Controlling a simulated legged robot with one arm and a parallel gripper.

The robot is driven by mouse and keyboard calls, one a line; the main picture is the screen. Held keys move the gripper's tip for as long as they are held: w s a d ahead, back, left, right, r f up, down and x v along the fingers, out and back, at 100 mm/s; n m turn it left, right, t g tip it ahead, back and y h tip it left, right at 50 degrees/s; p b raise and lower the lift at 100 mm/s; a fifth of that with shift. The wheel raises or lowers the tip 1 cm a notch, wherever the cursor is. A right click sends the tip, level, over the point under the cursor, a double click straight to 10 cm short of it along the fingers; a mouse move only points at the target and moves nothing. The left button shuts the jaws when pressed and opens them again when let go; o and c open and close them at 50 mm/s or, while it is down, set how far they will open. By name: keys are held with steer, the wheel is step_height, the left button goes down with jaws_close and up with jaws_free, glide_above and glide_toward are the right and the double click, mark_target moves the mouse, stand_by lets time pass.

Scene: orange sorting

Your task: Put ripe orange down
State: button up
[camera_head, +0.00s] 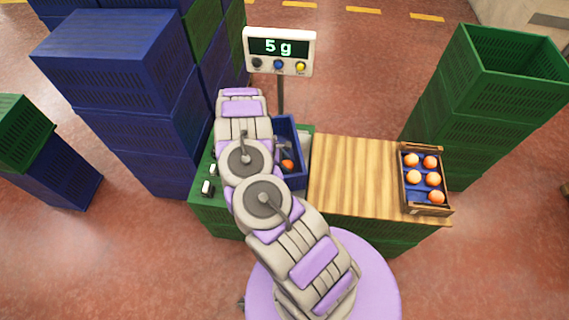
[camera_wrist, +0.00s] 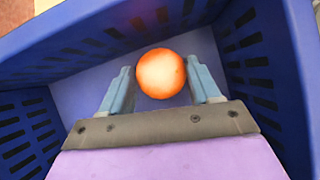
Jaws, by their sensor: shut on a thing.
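The ripe orange (camera_wrist: 161,73) is round and bright orange. In the wrist view it sits between the two blue-grey fingers of my gripper (camera_wrist: 159,84), which is shut on it. The orange and fingers are inside a blue crate (camera_wrist: 265,45) with slotted walls. In the head view the orange (camera_head: 288,166) shows in the blue crate (camera_head: 291,125), beside my arm. I cannot tell whether the orange touches the crate floor. My arm hides part of the crate and most of the gripper there.
A scale display (camera_head: 280,47) reads 5 g behind the crate. A wooden tabletop (camera_head: 353,175) is bare to the right. A small wooden box (camera_head: 443,208) at its right end holds several oranges. Stacked blue crates (camera_head: 125,75) stand at left, green crates (camera_head: 480,110) at right.

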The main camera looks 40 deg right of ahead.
steer(key=o, duration=1.1)
steer(key=shift+f, duration=0.1)
